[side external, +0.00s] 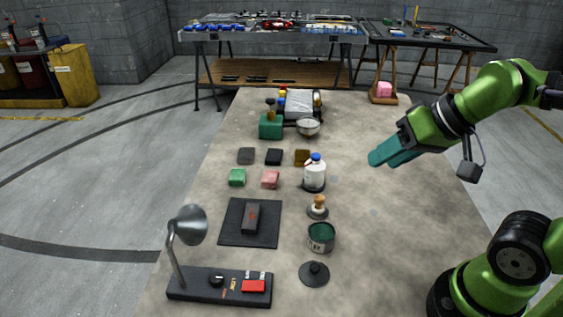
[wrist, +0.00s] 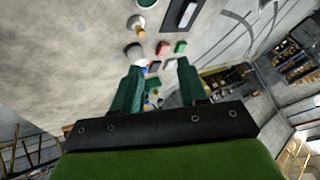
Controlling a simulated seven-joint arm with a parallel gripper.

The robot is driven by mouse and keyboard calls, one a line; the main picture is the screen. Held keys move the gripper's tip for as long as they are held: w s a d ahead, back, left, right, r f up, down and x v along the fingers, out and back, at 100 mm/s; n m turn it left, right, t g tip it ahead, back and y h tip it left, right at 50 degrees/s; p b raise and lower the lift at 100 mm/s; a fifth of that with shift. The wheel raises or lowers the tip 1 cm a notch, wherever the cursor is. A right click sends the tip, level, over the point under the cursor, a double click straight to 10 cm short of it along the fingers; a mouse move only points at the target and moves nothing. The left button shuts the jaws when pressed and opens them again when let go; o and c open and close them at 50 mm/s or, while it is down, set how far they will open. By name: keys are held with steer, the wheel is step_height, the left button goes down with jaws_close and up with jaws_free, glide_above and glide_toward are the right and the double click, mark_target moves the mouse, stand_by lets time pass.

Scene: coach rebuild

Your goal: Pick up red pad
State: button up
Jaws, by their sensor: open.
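The red pad (side external: 270,179) is a small pinkish-red block lying flat on the grey table, just right of a green pad (side external: 237,177). In the wrist view the red pad (wrist: 164,47) shows small and far off, beyond and between my fingers, beside the green pad (wrist: 180,46). My gripper (side external: 376,160) is over the right part of the table, above it and well right of the red pad. In the wrist view my gripper (wrist: 160,64) has its two teal fingers apart, with nothing held between them.
Grey (side external: 246,156), black (side external: 273,157) and brown (side external: 302,158) pads lie behind. A dark mat (side external: 234,236) and a lamp (side external: 188,225) are nearer. The table's right side is clear.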

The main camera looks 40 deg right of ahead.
steer(key=o, duration=0.7)
steer(key=shift+c, duration=0.2)
steer(key=m+g+h, duration=0.4)
steer(key=m+h, duration=0.2)
glide_above(270, 176)
steer(key=s+a, duration=0.4)
steer(key=a, duration=0.1)
step_height(270, 176, down, 9)
steer(key=shift+y, duration=0.3)
steer(key=x, duration=1.6)
steer(key=shift+s+f, duration=0.1)
steer(key=shift+s, duration=0.15)
